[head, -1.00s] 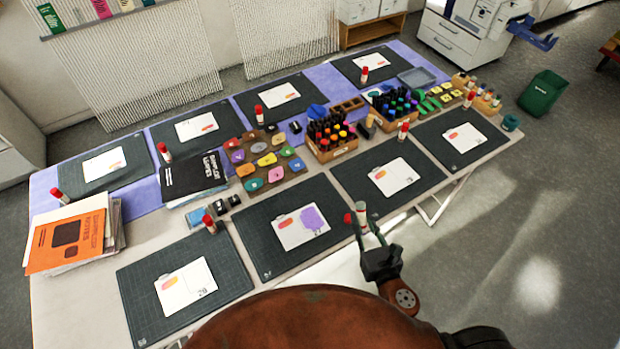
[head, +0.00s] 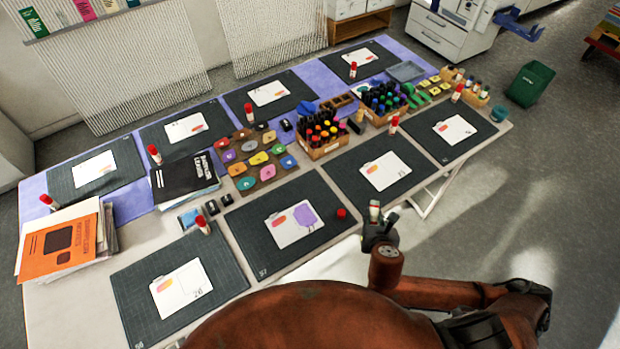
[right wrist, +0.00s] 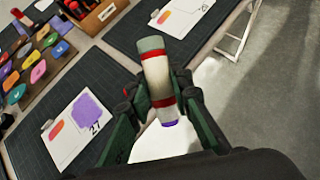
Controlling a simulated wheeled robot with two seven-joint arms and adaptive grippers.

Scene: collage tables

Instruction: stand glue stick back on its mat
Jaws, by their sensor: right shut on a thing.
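My right gripper (head: 378,226) is shut on a glue stick (head: 374,211), held beside the right edge of the mat (head: 262,262) numbered 27. In the right wrist view the glue stick (right wrist: 159,82) is a whitish tube with red bands, a grey-green end and a purple end. It leans slightly between the fingers of the right gripper (right wrist: 155,105). A red cap (head: 342,213) sits near the right edge of that mat. The card (head: 294,224) on this mat has a purple patch. My left gripper is not in view.
Other dark mats with cards and upright red-capped glue sticks (head: 394,124) surround it. A wooden marker box (head: 325,147) and a paint-pad board (head: 262,183) stand mid-table. Books (head: 60,245) lie at the left. Floor is open to the right.

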